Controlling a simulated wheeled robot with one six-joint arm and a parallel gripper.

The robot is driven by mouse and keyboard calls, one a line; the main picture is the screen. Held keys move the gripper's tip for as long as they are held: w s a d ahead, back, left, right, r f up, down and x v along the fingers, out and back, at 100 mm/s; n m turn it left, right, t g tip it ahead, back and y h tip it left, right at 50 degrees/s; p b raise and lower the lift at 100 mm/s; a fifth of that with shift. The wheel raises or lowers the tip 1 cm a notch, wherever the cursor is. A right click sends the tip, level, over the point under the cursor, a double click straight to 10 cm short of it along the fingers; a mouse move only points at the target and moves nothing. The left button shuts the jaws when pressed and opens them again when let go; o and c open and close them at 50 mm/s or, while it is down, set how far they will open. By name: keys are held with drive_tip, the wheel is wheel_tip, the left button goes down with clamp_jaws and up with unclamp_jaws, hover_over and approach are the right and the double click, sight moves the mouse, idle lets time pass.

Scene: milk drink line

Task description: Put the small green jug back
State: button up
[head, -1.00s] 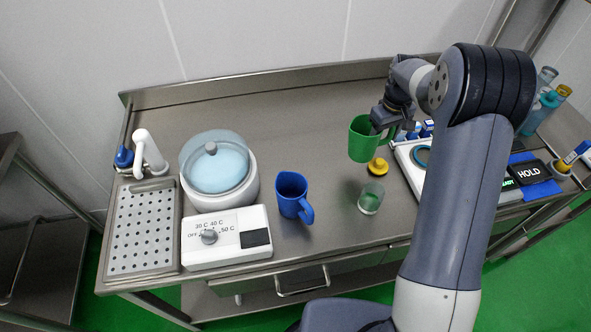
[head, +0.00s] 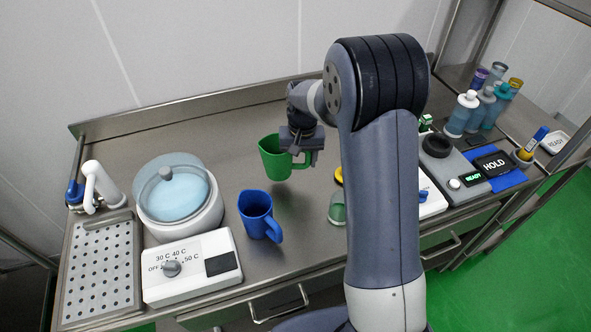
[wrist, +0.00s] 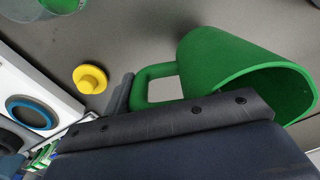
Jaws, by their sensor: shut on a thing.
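The small green jug (head: 272,160) is upright behind the blue jug (head: 258,216) in the head view. My gripper (head: 303,158) is shut on the jug's handle, on the jug's right side. In the wrist view the jug (wrist: 222,65) fills the upper right with its open mouth to the right, and its handle runs to the jaws (wrist: 128,95). The jug appears to be held above the steel counter (head: 215,130); the exact gap is hard to tell. Part of the handle is hidden by the jaws.
A warmer (head: 165,215) with a domed lid, its control box (head: 208,268) and a perforated drain tray (head: 98,268) stand at left. A glass with green liquid (head: 336,210) and a yellow knobbed piece (wrist: 90,78) stand right. The back middle counter is clear.

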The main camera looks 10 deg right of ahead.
sight(301, 166)
drive_tip(key=shift+f+p, duration=0.35)
drive_tip(key=shift+f, duration=1.8)
drive_tip(key=shift+f, duration=0.2)
drive_tip(key=o, duration=1.5)
drive_tip(key=shift+r, duration=0.15)
drive_tip(key=r, duration=0.4)
drive_tip(key=r+b, duration=0.1)
drive_tip(key=r, duration=0.7)
drive_tip(key=shift+d, duration=0.25)
